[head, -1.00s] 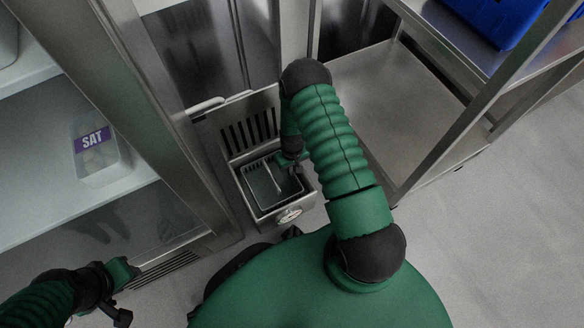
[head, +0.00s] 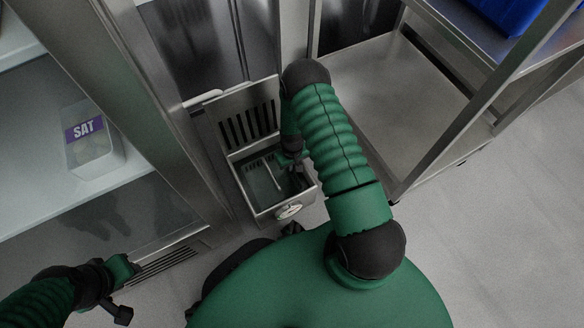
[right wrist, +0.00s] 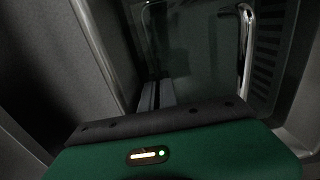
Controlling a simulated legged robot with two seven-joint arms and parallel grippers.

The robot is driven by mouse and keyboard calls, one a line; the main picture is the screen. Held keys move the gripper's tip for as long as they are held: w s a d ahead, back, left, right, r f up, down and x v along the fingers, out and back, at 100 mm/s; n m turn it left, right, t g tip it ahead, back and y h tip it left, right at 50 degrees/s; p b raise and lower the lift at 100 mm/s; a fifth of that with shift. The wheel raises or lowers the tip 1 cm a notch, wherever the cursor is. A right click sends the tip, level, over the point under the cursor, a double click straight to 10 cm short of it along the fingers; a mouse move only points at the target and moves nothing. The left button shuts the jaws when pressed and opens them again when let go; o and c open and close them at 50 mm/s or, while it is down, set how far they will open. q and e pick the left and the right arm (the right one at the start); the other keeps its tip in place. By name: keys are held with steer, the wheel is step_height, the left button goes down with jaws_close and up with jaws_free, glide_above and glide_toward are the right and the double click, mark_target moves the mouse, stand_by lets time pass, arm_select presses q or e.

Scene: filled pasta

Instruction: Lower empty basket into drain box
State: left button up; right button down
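The drain box (head: 254,194) is a steel box with a slotted back panel and a round dial on its front. The basket (head: 272,174) is inside it, with its thin rod-like handle showing and most of its body dark. It looks empty. My right gripper (head: 297,172) is at the box's right inner side, at the basket handle and seemingly shut on it; its fingertips are hard to make out. Bright wire (right wrist: 245,45) shows in the dark right wrist view. My left gripper (head: 126,270) is low at the left, away from the box; its opening is unclear.
A tub labelled SAT (head: 92,140) stands on a pale shelf (head: 45,185) at the left. A steel post stands between that shelf and the box. A steel rack (head: 400,110) with a blue crate (head: 505,12) is at the right. Grey floor is clear at lower right.

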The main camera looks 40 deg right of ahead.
steer(key=shift+f, duration=0.3)
steer(key=c, duration=1.6)
jaws_free()
steer(key=shift+o, duration=0.2)
step_height(320, 180, up, 16)
steer(key=p, duration=1.4)
